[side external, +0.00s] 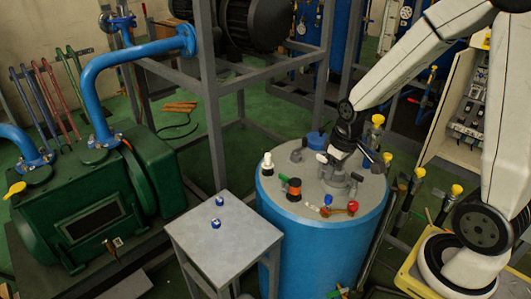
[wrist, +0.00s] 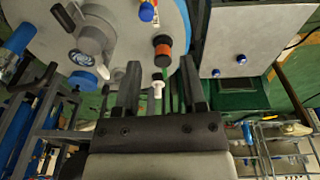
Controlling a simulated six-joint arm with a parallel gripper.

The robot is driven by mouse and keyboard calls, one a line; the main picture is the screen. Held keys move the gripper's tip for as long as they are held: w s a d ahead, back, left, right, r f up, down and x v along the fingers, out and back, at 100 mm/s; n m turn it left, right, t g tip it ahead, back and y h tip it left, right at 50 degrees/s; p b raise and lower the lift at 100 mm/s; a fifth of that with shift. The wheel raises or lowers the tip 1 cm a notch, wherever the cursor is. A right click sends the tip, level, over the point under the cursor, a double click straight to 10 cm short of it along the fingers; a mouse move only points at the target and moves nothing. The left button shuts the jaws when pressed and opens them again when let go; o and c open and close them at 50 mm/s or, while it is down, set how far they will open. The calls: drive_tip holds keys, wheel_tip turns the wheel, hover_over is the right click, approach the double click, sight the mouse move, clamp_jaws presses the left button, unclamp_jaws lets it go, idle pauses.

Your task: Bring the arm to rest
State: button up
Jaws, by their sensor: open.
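My gripper (side external: 354,160) is over the grey lid of the blue tank (side external: 318,245) in the side view, at the end of my bent arm. In the wrist view my gripper (wrist: 160,82) has its two dark fingers apart, with nothing held between them. A white fitting (wrist: 158,88) shows in the gap between the fingers, but it stands on the lid's far left in the side view (side external: 268,163), apart from my gripper. Whether the fingers touch any lid fitting is hard to tell in the side view.
A black and orange fitting (side external: 294,190) and a red-handled valve (side external: 345,209) stand on the lid. A small grey table (side external: 240,238) with two blue knobs is beside the tank. A green pump (side external: 90,215) is at left. A grey frame (side external: 208,90) rises behind.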

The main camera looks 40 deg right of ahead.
drive_tip(key=s+a+t, duration=0.1)
drive_tip(key=s+a, duration=0.2)
drive_tip(key=a, duration=0.5)
drive_tip(key=shift+s+r, duration=0.3)
drive_tip(key=shift+r, duration=0.05)
